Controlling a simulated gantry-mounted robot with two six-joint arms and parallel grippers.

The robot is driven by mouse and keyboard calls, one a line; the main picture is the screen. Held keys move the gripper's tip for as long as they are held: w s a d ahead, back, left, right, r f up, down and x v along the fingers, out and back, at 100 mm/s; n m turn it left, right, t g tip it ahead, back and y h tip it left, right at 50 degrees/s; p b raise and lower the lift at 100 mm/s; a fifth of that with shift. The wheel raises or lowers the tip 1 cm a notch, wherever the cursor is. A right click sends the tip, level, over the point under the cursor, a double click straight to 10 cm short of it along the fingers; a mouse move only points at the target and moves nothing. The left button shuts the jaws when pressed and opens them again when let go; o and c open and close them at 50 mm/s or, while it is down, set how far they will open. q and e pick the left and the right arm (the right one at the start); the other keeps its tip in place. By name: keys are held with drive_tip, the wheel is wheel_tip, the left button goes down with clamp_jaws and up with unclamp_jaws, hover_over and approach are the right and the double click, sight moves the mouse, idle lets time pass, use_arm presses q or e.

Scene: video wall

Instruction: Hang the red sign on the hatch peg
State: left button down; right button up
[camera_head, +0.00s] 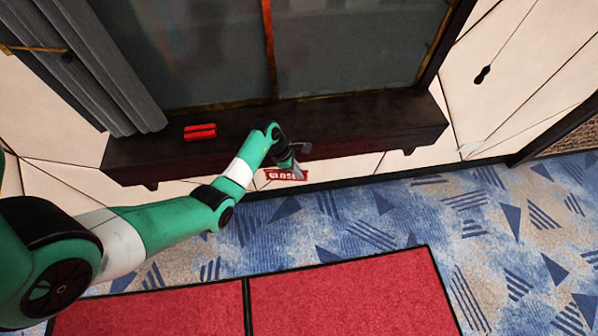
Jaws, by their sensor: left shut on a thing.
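A small red sign (286,175) with pale lettering hangs from my left gripper (292,160). The gripper is shut on its upper part, just in front of the dark ledge's front edge. The sign's face is towards me, and the lettering is too small to read surely. My left arm, green and white, reaches in from the left. I cannot make out the hatch peg for sure. My right gripper is not in view.
A dark wooden ledge (385,120) runs below a large dark panel (345,45). A red object (200,132) lies on the ledge at its left. A grey curtain (95,60) hangs at the left. Red mats (350,295) lie on the blue patterned carpet (480,225).

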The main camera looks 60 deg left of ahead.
use_arm(q)
drive_tip(key=shift+f, duration=0.15)
drive_tip(key=shift+w+a+f+b, duration=0.1)
drive_tip(key=shift+a+f+b, duration=0.3)
drive_tip(key=shift+b, duration=0.25)
drive_tip(key=shift+a+f, duration=0.1)
drive_tip(key=shift+f, duration=0.25)
idle(0.4)
drive_tip(key=shift+c, duration=2.2)
unclamp_jaws()
drive_tip(key=p+v, duration=0.8)
drive_tip(key=p, duration=0.1)
